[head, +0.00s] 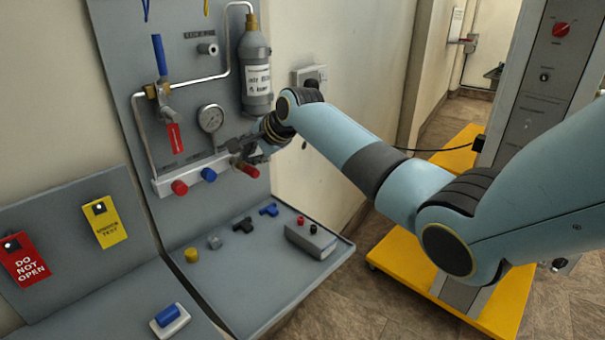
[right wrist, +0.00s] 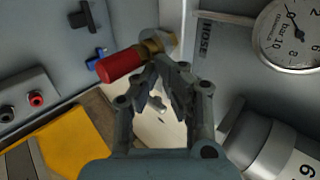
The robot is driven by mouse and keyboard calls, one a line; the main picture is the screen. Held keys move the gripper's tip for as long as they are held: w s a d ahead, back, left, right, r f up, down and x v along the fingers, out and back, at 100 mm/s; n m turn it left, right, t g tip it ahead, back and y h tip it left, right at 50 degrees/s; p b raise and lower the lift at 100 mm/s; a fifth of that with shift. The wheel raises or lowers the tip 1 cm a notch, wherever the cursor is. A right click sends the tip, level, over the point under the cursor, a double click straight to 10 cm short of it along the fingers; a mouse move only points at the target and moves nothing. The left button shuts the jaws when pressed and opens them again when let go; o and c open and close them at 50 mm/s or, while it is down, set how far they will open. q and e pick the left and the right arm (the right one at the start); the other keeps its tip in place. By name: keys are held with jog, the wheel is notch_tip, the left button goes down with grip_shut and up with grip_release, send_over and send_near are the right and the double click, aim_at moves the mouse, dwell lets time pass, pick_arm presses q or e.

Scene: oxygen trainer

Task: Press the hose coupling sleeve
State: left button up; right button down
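The hose coupling is the brass fitting (right wrist: 153,43) with a red cylindrical end (right wrist: 119,66), by the panel's HOSE label in the right wrist view. In the head view its red end (head: 248,171) sticks out at the right end of the manifold, and my right gripper partly covers the fitting. My right gripper (head: 250,152) is at the coupling. In the right wrist view its fingertips (right wrist: 159,67) are drawn close together just below the brass fitting, with nothing seen held between them. I cannot tell whether they touch the sleeve. My left gripper is not in view.
A pressure gauge (head: 210,118), a grey bottle (head: 255,75) and a red-tagged valve with a blue handle (head: 159,54) are close on the panel. Blue (head: 208,174) and red (head: 180,187) knobs sit left of the coupling. Small parts lie on the shelf (head: 240,285) below.

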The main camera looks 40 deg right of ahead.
jog(key=s+d+r, duration=0.1)
jog(key=s+r, duration=0.2)
jog(key=s, duration=0.4)
jog(key=s+d+r, duration=0.1)
jog(key=s+r, duration=0.3)
jog(key=s, duration=0.3)
jog(key=s+a+f+n+g, duration=0.2)
jog(key=s+f+n, duration=0.4)
jog(key=s, duration=0.3)
jog(key=s+a+f+n+g+h, duration=0.1)
jog(key=s+a+f+n+g, duration=0.1)
jog(key=s+f+n, duration=0.4)
jog(key=s+a+f, duration=0.1)
jog(key=s+f, duration=0.1)
jog(key=s, duration=0.2)
jog(key=shift+s+a+n+h, duration=0.15)
jog(key=shift+a+n+h, duration=0.15)
jog(key=shift+a, duration=0.05)
jog(key=shift+f, duration=0.1)
